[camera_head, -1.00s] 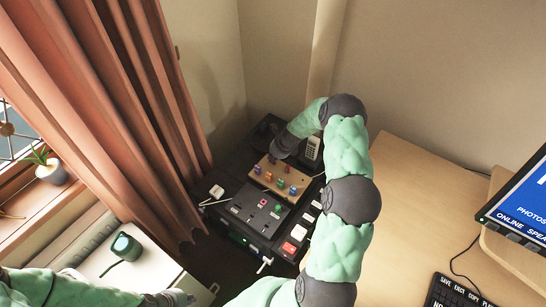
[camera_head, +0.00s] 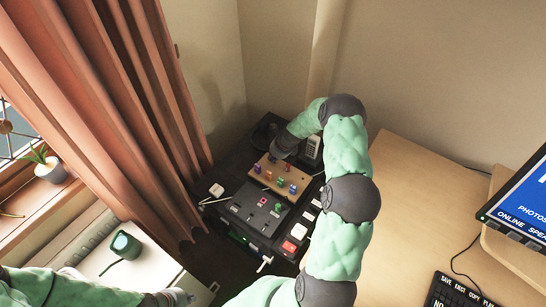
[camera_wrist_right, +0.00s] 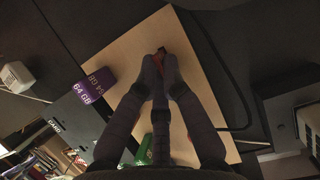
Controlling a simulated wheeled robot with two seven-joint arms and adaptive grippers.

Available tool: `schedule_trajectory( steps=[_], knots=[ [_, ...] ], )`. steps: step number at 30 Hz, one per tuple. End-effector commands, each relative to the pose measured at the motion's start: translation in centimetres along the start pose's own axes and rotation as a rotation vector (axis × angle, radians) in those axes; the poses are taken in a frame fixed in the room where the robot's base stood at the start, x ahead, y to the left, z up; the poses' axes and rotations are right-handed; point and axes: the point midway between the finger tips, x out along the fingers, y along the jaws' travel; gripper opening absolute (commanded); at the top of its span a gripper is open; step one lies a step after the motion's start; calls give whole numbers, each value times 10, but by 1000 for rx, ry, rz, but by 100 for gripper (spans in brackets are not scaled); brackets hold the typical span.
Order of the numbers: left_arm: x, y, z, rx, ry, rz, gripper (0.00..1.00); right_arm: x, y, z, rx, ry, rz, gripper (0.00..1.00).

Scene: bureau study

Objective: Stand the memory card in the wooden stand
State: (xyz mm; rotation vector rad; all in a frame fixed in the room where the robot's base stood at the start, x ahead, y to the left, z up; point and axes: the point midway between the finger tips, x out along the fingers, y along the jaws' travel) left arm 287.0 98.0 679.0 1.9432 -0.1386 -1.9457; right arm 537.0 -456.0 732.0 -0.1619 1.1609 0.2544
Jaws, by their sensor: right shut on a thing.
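The wooden stand (camera_head: 264,180) is a light board holding several small coloured cards, on the dark unit in the corner. In the right wrist view its bare board (camera_wrist_right: 130,45) lies below my fingers. My right gripper (camera_wrist_right: 160,56) is shut on a small red-orange card (camera_wrist_right: 161,51), mostly hidden between the fingertips. Whether the card sits in a slot is hidden. A purple card (camera_wrist_right: 95,85) marked 64 GB stands to the left, and a green one (camera_wrist_right: 145,150) shows below. In the head view my left gripper (camera_head: 184,297) is at the bottom edge, its fingers unclear.
A dark panel (camera_head: 255,208) with small items lies in front of the stand. A phone (camera_head: 313,150) stands at its right. A white adapter (camera_head: 216,190) lies left. The desk (camera_head: 410,190) is largely clear, with a monitor (camera_head: 520,205) at right.

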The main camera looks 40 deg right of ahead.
Motion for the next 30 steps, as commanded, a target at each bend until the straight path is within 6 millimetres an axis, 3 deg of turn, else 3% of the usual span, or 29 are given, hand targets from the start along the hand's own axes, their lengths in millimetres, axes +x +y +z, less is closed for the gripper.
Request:
schedule_trajectory(
  steps=[4, 5, 7, 20, 30],
  knots=[
    [0, 0, 0, 0, 0, 0, 0, 0, 0, 0, 0, 0, 0, 0],
    [0, 0, 0, 0, 0, 0, 0, 0, 0, 0, 0, 0, 0, 17],
    [0, 0, 0, 0, 0, 0, 0, 0, 0, 0, 0, 0, 0, 36],
    [0, 0, 0, 0, 0, 0, 0, -6, -1, 1, 0, -1, -1, 36],
    [0, 0, 0, 0, 0, 0, 0, -63, -1, 1, 1, -2, -4, 36]
  ],
)
